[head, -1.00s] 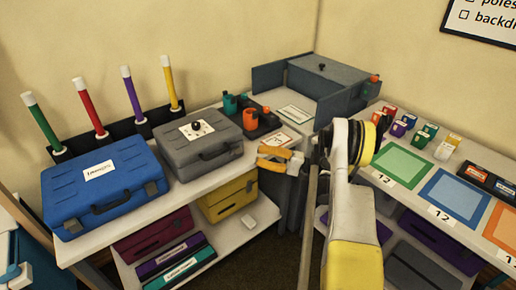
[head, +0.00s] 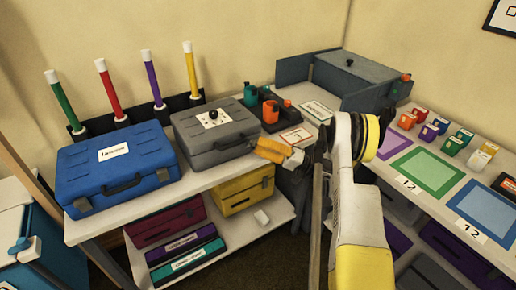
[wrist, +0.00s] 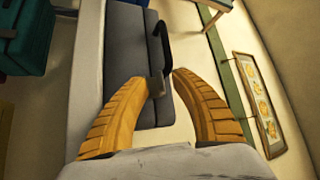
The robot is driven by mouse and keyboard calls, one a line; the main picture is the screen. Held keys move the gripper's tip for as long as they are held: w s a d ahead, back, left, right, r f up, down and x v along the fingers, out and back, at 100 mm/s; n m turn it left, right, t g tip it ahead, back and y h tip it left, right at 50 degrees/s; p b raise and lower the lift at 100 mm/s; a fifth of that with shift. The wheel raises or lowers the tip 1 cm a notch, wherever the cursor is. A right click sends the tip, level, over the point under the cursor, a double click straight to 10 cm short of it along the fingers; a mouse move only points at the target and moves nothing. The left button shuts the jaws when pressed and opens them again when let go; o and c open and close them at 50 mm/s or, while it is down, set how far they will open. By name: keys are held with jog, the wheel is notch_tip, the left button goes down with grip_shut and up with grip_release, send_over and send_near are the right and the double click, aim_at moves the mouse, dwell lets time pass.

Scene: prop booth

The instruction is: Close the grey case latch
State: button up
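The grey case (head: 240,129) stands closed on the left tabletop, with a white label and a dark knob on its lid. Its dark handle is on the front side. My gripper (head: 258,149), with orange fingers, is at the right end of the case's front. In the wrist view the grey case (wrist: 128,60) lies ahead of my gripper (wrist: 159,76), with its black handle (wrist: 162,42) beyond the fingertips. The fingers are apart with nothing held. A small dark latch-like piece (wrist: 156,86) shows by the left fingertip; its exact position is unclear.
A blue case (head: 140,158) stands left of the grey case. Colored sticks (head: 106,92) stand behind. A tray with orange and teal pieces (head: 268,112) is to the right. A yellow case (head: 245,190) sits on the lower shelf. Another table with colored mats (head: 430,170) is at right.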

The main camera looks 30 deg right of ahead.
aim_at(255, 139)
jog(key=shift+w+a+r, duration=0.1)
jog(key=shift+w, duration=0.05)
jog(key=shift+c, duration=0.4)
grip_shut()
jog(key=shift+w+r+m+h+p, duration=0.2)
jog(key=shift+r+m+h+p, duration=0.15)
jog(key=shift+m+h+p, duration=0.25)
jog(key=shift+w+r+m+h+p, duration=0.15)
jog(key=shift+r+m+h+p, duration=0.2)
jog(key=shift+m, duration=0.45)
jog(key=shift+w+r+m+g+h+p, duration=0.25)
jog(key=shift+w+m+g+h+p, duration=0.4)
jog(key=shift+m+g+h, duration=0.4)
jog(key=shift+m+t, duration=0.25)
